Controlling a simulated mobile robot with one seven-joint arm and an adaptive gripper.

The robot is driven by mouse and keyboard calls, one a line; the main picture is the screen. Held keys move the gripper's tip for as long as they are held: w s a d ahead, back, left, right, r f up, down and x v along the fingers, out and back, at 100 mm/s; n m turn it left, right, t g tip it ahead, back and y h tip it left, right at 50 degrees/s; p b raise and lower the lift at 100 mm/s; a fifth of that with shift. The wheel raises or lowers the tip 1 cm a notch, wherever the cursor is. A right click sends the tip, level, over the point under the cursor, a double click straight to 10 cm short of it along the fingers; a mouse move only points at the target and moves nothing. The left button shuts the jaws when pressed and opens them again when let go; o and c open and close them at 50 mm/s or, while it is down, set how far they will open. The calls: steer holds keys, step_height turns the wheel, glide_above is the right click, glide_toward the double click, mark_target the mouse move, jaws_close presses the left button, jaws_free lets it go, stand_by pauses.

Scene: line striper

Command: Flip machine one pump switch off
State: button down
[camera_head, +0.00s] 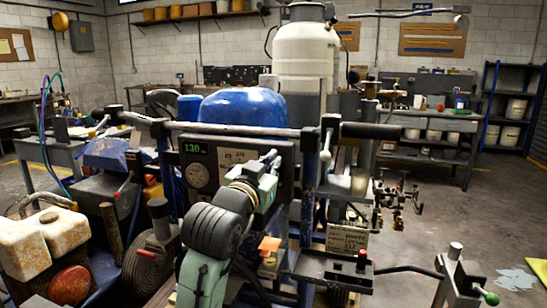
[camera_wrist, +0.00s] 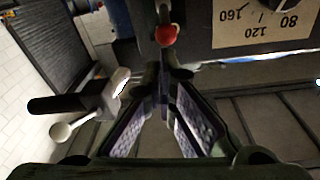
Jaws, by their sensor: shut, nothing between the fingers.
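Machine one appears to be the line striper with the dark control panel (camera_head: 286,182), which has a green display (camera_head: 194,149) and a round gauge. My arm reaches up in front of this panel and hides part of it. My gripper (camera_wrist: 163,82) is shut and empty in the wrist view; in the head view its fingertips are hard to make out. A small red-tipped switch lever (camera_wrist: 166,35) is just beyond the fingertips, close to them; I cannot tell if they touch. It may be the pump switch. Its position, on or off, is unclear.
A pressure dial plate (camera_wrist: 262,25) is right of the red tip in the wrist view. A black-handled lever with a white ball (camera_wrist: 61,131) is on the left. A handlebar (camera_head: 235,129) crosses above the panel. A blue tank (camera_head: 243,107) stands behind. Floor is open at right.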

steer(key=shift+f, duration=0.1)
steer(key=shift+s+f+t+b, duration=0.15)
steer(key=shift+t+b, duration=0.15)
steer(key=shift+b, duration=0.55)
steer(key=shift+s+a+f+t+h+b, duration=0.1)
steer(key=shift+s+f+t+h+b, duration=0.2)
steer(key=shift+b, duration=0.7)
steer(key=shift+w+f+t+h+b, duration=0.1)
steer(key=shift+f+t+b, duration=0.25)
steer(key=shift+b, duration=0.65)
steer(key=f+t+b, duration=0.1)
steer(key=b, duration=0.3)
steer(key=f+t+h+b, duration=0.1)
steer(key=t+b, duration=0.1)
steer(key=b, duration=0.2)
steer(key=s+f+m+t+h+b, duration=0.1)
steer(key=t+b, duration=0.1)
steer(key=b, duration=0.2)
steer(key=shift+a, duration=0.15)
steer(key=shift+r, duration=0.1)
